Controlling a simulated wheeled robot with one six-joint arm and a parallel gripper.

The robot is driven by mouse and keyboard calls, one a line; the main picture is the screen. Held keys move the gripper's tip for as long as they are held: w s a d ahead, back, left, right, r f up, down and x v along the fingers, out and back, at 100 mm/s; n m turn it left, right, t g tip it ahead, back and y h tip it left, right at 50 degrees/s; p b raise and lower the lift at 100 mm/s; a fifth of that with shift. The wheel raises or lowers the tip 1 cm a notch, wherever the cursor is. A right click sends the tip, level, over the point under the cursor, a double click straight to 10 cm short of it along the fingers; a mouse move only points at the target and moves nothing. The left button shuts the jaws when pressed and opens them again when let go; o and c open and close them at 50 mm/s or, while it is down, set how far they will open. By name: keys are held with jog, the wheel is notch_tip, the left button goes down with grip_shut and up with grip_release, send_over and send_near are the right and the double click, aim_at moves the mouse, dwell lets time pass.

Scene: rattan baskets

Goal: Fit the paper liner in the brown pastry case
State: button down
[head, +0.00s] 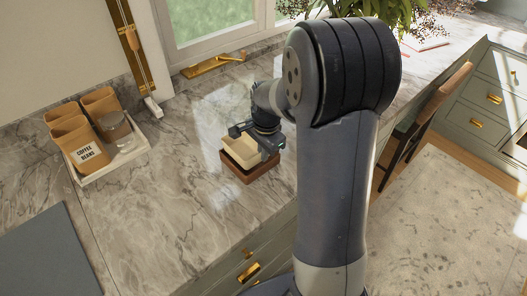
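The brown pastry case (246,178) stands on the marble counter in the middle of the head view, near the counter's front edge. The cream paper liner (240,152) is at the case's opening, with its upper walls showing above the brown rim. I cannot tell whether it rests inside or is held just above. My gripper (256,146) is over the liner, with dark finger parts near its back left and right sides. My gripper hides the liner's back right part. Whether the fingers grip the liner cannot be made out.
A white tray (95,178) with brown containers, one marked "COFFEE BEANS" (84,148), and a glass jar (124,141) stands at the left. A grey board (45,255) lies front left. A plant (410,14) is at the back right. The counter left of the case is clear.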

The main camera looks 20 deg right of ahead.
jog(key=shift+f+b, duration=0.55)
jog(key=shift+f, duration=0.25)
jog(key=c, duration=1.6)
grip_release()
jog(key=shift+r, duration=0.1)
notch_tip(320, 180, up, 11)
jog(key=shift+s+d+b, duration=0.15)
jog(key=shift+s+b, duration=0.25)
jog(key=shift+b, duration=0.05)
jog(key=shift+f, duration=0.2)
jog(key=f, duration=0.3)
jog(key=f+p, duration=0.1)
jog(key=f, duration=0.6)
jog(key=shift+w+f, duration=0.2)
jog(key=shift+w, duration=0.2)
jog(key=shift+r+p, duration=0.3)
jog(key=shift+p, duration=0.1)
jog(key=shift+r, duration=0.1)
